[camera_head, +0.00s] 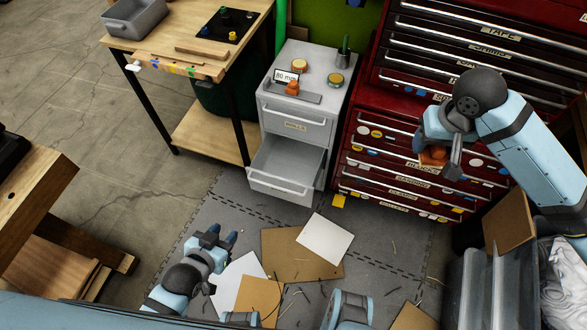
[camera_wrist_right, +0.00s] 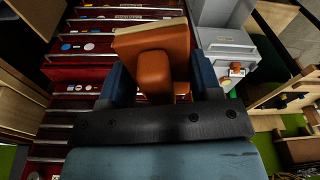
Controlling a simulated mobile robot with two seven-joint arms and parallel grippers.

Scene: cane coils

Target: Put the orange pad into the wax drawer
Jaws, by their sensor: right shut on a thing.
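The orange pad (camera_head: 432,156) is in my right gripper (camera_head: 440,160), in front of the red tool chest. In the right wrist view the pad (camera_wrist_right: 153,70) is an orange-brown block with a paler flat face, held between the two blue fingers. The grey cabinet (camera_head: 313,100) has its lower drawer (camera_head: 283,185) pulled out; its visible inside looks empty. Its upper drawer is shut, and its label is too small to read surely. I cannot read a wax label anywhere. My left gripper (camera_head: 226,237) is low over the floor mat, fingers apart and empty.
The red chest (camera_head: 400,165) has several shut, labelled drawers. A wooden workbench (camera_head: 190,50) stands left of the cabinet. Sheets (camera_head: 300,255) lie on the floor.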

